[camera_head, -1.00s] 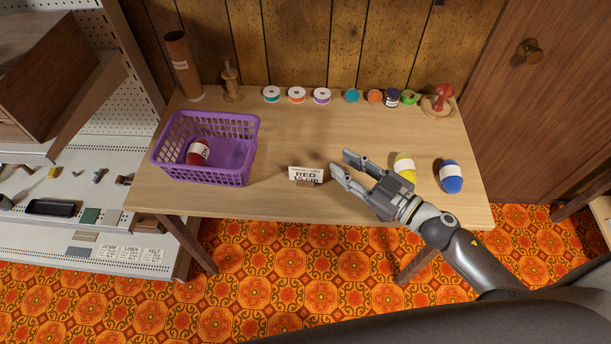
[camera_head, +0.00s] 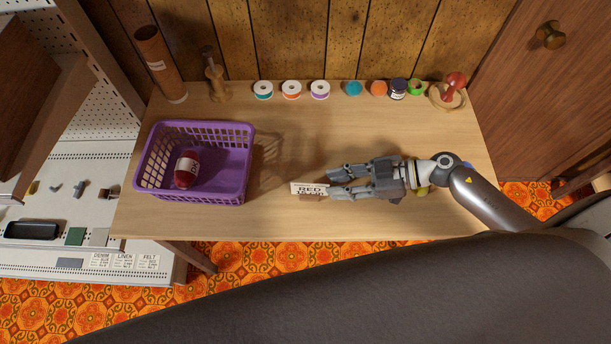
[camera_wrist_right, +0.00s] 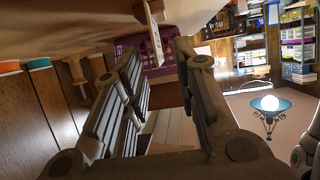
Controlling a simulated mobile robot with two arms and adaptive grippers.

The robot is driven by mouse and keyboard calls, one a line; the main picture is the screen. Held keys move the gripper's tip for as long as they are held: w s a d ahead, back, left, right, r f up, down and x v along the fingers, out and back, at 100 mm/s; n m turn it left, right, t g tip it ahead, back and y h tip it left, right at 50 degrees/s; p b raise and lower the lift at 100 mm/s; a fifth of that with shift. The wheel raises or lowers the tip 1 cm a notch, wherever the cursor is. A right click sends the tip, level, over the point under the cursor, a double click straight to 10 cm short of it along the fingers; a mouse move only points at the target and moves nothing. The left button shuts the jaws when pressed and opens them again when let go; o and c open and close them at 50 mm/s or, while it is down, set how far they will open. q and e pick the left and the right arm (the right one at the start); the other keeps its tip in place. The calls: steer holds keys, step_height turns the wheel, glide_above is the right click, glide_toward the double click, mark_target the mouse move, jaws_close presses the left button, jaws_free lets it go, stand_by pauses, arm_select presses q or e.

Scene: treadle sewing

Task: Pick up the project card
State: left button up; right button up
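The project card (camera_head: 310,189), a small white card reading RED, stands upright in a holder near the table's front edge. My right gripper (camera_head: 333,182) reaches in from the right with its fingertips at the card's right end. Its fingers are apart. In the right wrist view the card (camera_wrist_right: 153,20) shows nearly edge-on, around the gap between the open fingertips (camera_wrist_right: 158,55). I cannot tell whether a finger touches it. My left gripper is not in view.
A purple basket (camera_head: 240,127) holding a red yarn roll (camera_head: 185,170) stands left on the wooden table (camera_head: 270,225). Spools and small jars line the back, with a red pincushion-like item (camera_head: 453,85) at right. My right arm mostly hides the yellow and blue rolls.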

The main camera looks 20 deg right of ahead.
mark_target(300, 192)
steer(key=x, duration=0.4)
steer(key=shift+s+a+r, duration=0.15)
steer(key=shift+s+a, duration=0.05)
steer(key=shift+a, duration=0.15)
steer(key=shift+w+a, duration=0.15)
steer(key=shift+a, duration=0.05)
steer(key=x, duration=0.2)
steer(key=p+x, duration=0.1)
steer(key=x, duration=0.1)
steer(key=shift+w+a, duration=0.1)
steer(key=shift+w, duration=0.3)
steer(key=shift+w+a, duration=0.1)
steer(key=shift+a, duration=0.2)
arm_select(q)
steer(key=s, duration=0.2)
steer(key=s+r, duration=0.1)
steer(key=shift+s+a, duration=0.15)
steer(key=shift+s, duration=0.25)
arm_select(e)
jaws_close()
